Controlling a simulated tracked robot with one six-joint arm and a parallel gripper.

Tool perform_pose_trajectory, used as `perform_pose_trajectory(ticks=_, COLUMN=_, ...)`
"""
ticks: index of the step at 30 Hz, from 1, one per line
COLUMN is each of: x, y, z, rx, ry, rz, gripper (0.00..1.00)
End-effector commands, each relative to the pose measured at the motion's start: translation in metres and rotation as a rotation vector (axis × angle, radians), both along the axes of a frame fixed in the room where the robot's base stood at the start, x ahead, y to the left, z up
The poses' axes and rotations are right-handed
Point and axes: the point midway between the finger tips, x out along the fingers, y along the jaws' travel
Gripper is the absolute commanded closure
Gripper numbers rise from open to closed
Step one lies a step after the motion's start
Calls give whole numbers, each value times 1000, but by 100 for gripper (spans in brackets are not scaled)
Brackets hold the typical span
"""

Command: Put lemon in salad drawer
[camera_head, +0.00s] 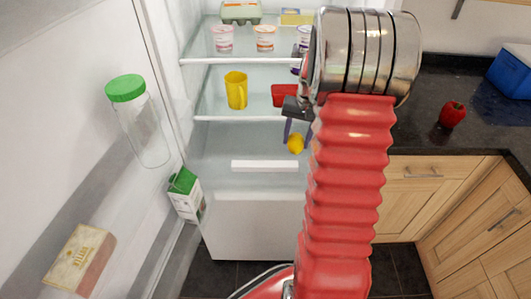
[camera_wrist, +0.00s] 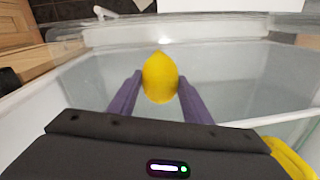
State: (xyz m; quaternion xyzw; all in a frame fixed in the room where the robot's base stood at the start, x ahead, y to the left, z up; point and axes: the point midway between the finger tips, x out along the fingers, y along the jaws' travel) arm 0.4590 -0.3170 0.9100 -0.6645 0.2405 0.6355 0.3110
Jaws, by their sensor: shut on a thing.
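The yellow lemon (camera_head: 296,143) is between the purple fingers of my gripper (camera_head: 297,136), inside the open fridge. In the wrist view the lemon (camera_wrist: 160,78) sits at the fingertips of my gripper (camera_wrist: 160,84), which is shut on it. The salad drawer (camera_head: 230,180) is low in the fridge, with a pale handle strip on its front. The lemon appears above or in front of the drawer area; its exact height and the drawer's opening are unclear. My red arm hides the fridge's right side.
A yellow mug (camera_head: 236,90) and a red container (camera_head: 284,95) stand on the shelf above. Yogurt cups (camera_head: 264,38) and an egg carton (camera_head: 241,12) are higher. The door at left holds a green-lidded jar (camera_head: 141,125) and a carton (camera_head: 186,196).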

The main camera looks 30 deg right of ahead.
Motion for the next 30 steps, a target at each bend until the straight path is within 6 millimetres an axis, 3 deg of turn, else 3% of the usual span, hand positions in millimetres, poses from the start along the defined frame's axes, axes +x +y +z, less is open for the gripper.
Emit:
perform_pose_trajectory(ticks=13, x=0, y=-1, z=-7, rx=-1, ry=-1, rz=-1, gripper=80)
perform_pose_trajectory(ticks=24, x=0, y=-1, z=-59, rx=0, ry=0, rz=-1, gripper=80)
perform_pose_trajectory(ticks=30, x=0, y=-1, z=-65, rx=-2, ry=-2, rz=-1, gripper=80)
